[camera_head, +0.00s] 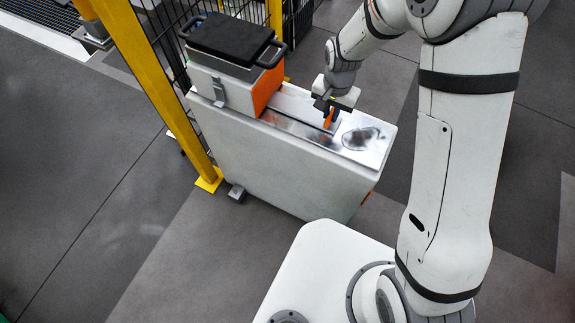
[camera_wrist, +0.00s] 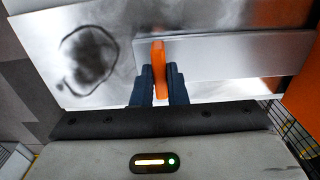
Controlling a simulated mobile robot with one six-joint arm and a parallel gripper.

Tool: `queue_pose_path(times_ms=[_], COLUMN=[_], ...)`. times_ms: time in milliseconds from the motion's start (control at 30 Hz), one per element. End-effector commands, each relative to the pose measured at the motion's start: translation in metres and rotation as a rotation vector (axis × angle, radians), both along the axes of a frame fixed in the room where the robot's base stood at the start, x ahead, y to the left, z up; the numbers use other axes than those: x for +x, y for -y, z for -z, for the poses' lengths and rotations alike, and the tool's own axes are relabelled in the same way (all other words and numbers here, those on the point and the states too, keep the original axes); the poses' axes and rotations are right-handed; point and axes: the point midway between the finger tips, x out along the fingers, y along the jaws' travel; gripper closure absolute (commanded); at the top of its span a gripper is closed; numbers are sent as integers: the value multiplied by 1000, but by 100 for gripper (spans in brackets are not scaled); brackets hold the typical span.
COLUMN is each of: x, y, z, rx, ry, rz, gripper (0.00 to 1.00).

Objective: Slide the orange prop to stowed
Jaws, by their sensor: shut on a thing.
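The orange prop (camera_head: 328,118) stands up from a metal strip on top of a white cabinet (camera_head: 270,165). In the wrist view the orange prop (camera_wrist: 159,68) is a narrow upright piece near the left end of a grey slide plate (camera_wrist: 235,57). My gripper (camera_head: 328,106) is above the cabinet top, with its fingers down at the prop. In the wrist view my gripper's dark fingers (camera_wrist: 159,82) are closed on both sides of the prop.
A grey case with a black lid (camera_head: 228,40) and an orange side panel (camera_head: 267,88) sits on the cabinet's left end. A dark round smudge (camera_head: 362,138) marks the metal on the right. A yellow post (camera_head: 155,85) and black mesh fence stand behind. Open floor lies left.

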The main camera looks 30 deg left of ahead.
Motion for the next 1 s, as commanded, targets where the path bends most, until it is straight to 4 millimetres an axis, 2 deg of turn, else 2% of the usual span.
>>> queue_pose_path(times_ms=[767,800,1000], x=[1,1,1], y=[-31,-31,-30], z=[-1,-1,0], rx=[2,2,1], ry=[3,3,2], rz=[-1,0,0], gripper=[100,86,69])
